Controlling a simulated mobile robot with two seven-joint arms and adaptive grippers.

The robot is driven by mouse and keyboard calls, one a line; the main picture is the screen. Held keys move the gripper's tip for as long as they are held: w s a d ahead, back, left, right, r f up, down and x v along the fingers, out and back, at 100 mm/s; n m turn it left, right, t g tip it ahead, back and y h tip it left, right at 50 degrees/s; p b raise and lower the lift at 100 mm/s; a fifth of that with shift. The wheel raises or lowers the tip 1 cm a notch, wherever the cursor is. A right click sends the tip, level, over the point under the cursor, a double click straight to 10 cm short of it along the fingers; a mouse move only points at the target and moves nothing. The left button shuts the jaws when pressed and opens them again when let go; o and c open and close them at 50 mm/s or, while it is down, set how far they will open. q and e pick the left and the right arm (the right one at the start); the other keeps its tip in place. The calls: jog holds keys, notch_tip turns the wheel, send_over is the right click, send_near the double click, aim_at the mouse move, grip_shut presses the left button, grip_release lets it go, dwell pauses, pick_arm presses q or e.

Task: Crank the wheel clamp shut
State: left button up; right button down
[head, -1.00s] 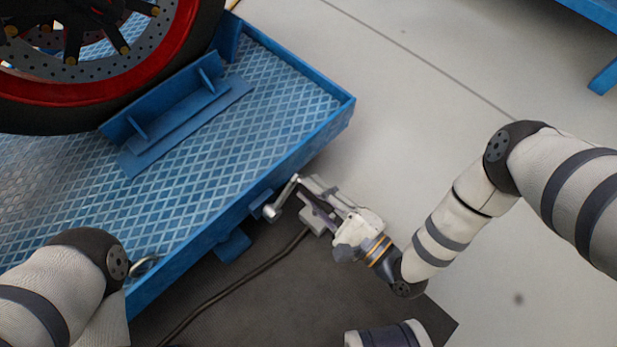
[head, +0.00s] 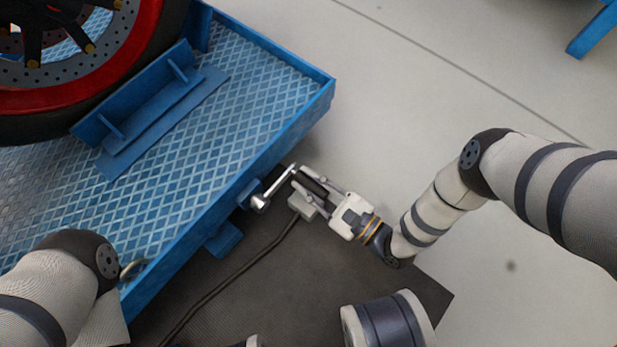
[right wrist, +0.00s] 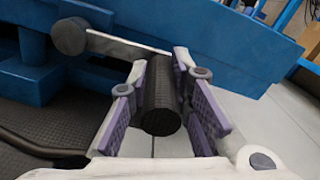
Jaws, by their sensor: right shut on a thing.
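The crank is on the side of the blue platform, with a silver hub (head: 260,202) and a metal arm (head: 280,183). Its black cylindrical grip (right wrist: 161,105) lies between my right gripper's purple-padded fingers in the right wrist view. My right gripper (head: 311,184) is shut on this crank handle. The wheel clamp, blue plates with ribs (head: 140,97), stands against the tire (head: 165,40) on the platform deck; I cannot tell if it presses on the tire. My left arm shows at the lower left, but its gripper is not in view.
The blue diamond-plate platform (head: 235,110) has a raised edge beside my right gripper. A dark cable (head: 240,272) runs over the dark mat (head: 285,290) below. Grey floor (head: 400,110) lies open to the right. Blue framework (head: 592,32) stands at the upper right.

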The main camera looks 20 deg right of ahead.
jog(key=shift+d+f, duration=0.15)
jog(key=shift+f, duration=0.15)
jog(key=c, duration=1.4)
grip_release()
jog(key=shift+c, duration=0.2)
jog(key=v, duration=1.2)
